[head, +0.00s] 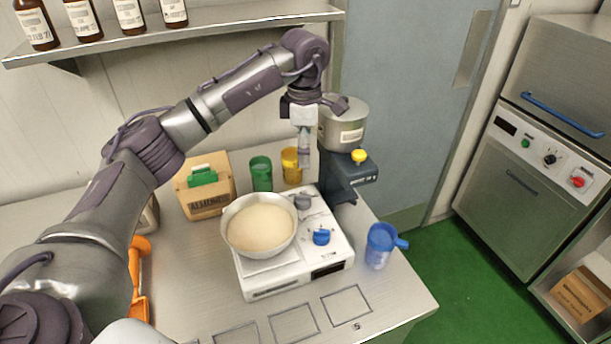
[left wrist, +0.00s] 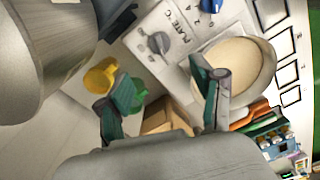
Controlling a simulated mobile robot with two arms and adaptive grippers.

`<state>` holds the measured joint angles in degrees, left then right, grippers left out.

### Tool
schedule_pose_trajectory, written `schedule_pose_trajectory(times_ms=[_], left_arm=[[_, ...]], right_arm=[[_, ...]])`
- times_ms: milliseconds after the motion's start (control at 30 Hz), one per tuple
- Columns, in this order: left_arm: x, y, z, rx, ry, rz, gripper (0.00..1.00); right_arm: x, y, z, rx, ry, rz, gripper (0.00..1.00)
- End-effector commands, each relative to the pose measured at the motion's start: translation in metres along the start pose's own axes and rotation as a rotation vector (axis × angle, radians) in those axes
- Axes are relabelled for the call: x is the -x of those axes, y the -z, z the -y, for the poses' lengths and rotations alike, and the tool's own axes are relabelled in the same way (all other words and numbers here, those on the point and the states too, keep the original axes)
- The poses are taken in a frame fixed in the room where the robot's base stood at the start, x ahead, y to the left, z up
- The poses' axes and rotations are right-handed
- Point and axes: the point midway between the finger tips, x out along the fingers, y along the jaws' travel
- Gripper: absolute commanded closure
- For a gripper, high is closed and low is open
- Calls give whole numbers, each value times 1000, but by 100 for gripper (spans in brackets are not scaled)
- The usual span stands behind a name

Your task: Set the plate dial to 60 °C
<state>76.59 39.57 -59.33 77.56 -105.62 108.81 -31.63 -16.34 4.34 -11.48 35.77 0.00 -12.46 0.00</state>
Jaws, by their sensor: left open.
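The white hot plate (head: 270,281) stands on the steel bench with a bowl (head: 262,228) of pale mass on it. Its grey plate dial (head: 302,202) is at the back right, behind a blue knob (head: 321,237). In the left wrist view the grey dial (left wrist: 158,42) sits beside the printed words "PLATE °C"; its scale is too small to read. My left gripper (head: 304,157) points down above and behind the dial, apart from it. In the left wrist view its two green-padded fingers (left wrist: 163,92) are open and empty. My right gripper is not seen.
A grey pot (head: 343,122) on a dark stand is close to the right of my left gripper. Green (head: 261,173) and yellow (head: 291,166) cups and an almond box (head: 205,187) stand behind the bowl. A blue jug (head: 380,246) stands at right. The shelf (head: 180,38) is above.

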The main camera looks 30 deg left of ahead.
Motion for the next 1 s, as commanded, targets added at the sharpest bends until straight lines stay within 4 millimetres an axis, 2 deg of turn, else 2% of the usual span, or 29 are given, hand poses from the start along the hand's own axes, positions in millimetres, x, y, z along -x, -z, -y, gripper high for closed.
schedule_pose_trajectory(times_ms=[100,200,267,700,833,1000], left_arm=[[-3,0,0,0,1,0,33],[-13,0,0,0,3,-1,33],[-22,0,1,0,5,-1,33],[-110,0,2,-1,4,-1,33],[-127,0,1,0,3,0,33],[-137,0,0,0,1,0,33]], right_arm=[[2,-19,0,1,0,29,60],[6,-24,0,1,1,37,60],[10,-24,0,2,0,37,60],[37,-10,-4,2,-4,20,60],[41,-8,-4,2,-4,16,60],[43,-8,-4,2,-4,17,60]])
